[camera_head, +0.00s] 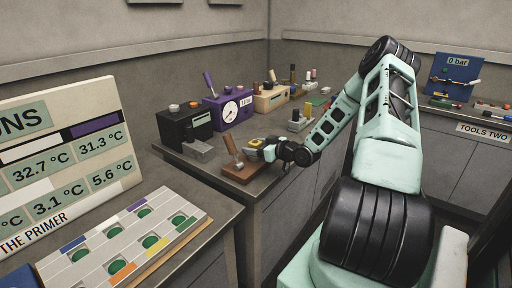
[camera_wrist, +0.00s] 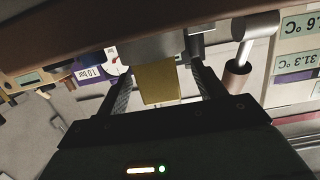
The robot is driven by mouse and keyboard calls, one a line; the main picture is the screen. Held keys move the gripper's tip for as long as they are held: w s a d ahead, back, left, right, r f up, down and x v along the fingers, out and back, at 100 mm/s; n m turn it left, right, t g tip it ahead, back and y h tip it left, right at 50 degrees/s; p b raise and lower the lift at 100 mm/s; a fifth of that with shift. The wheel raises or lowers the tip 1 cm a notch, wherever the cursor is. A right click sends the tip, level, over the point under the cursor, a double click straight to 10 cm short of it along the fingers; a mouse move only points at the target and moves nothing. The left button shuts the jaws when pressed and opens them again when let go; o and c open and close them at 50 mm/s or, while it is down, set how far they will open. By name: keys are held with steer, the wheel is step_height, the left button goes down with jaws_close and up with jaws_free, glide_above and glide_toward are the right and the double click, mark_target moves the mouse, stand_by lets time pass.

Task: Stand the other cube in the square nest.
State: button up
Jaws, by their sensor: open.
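My gripper (camera_head: 262,150) is at the brown wooden fixture (camera_head: 238,174) near the front corner of the back bench. In the wrist view, my gripper (camera_wrist: 162,80) has its two dark fingers apart, one on each side of a yellow block (camera_wrist: 158,86). Whether either finger touches it cannot be told. A yellow patch also shows at my gripper in the head view. A grey part lies just beyond the yellow block in the wrist view. A lever with a pale shaft and brown grip (camera_head: 232,145) stands up from the fixture. I cannot make out a square nest.
A black box (camera_head: 184,127) with a grey block (camera_head: 199,151), a purple gauge box (camera_head: 229,106) and a beige box (camera_head: 270,99) line the back bench. A pale tray (camera_head: 125,240) with several green spots lies front left, before a sign board (camera_head: 60,150).

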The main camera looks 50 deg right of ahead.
steer(key=b+v, duration=0.2)
steer(key=v, duration=1.5)
steer(key=shift+s, duration=0.2)
steer(key=shift+d, duration=0.1)
stand_by(0.6)
steer(key=w+a+n+g, duration=0.2)
steer(key=w+a+g, duration=0.3)
steer(key=w+a, duration=0.55)
steer(key=w+a+r+n+g, duration=0.15)
steer(key=a+g, duration=0.25)
steer(key=a, duration=1.3)
steer(key=s+a+r+n+g, duration=0.25)
steer(key=s+a, duration=0.65)
steer(key=a, duration=0.5)
steer(key=s+a+r+g, duration=0.1)
steer(key=s+a, duration=0.3)
steer(key=s, duration=0.4)
steer(key=s+a+r+g, duration=0.2)
steer(key=s+a+g, duration=0.1)
steer(key=s, duration=0.5)
steer(key=shift+a+n, duration=0.4)
steer(key=shift+a, duration=0.45)
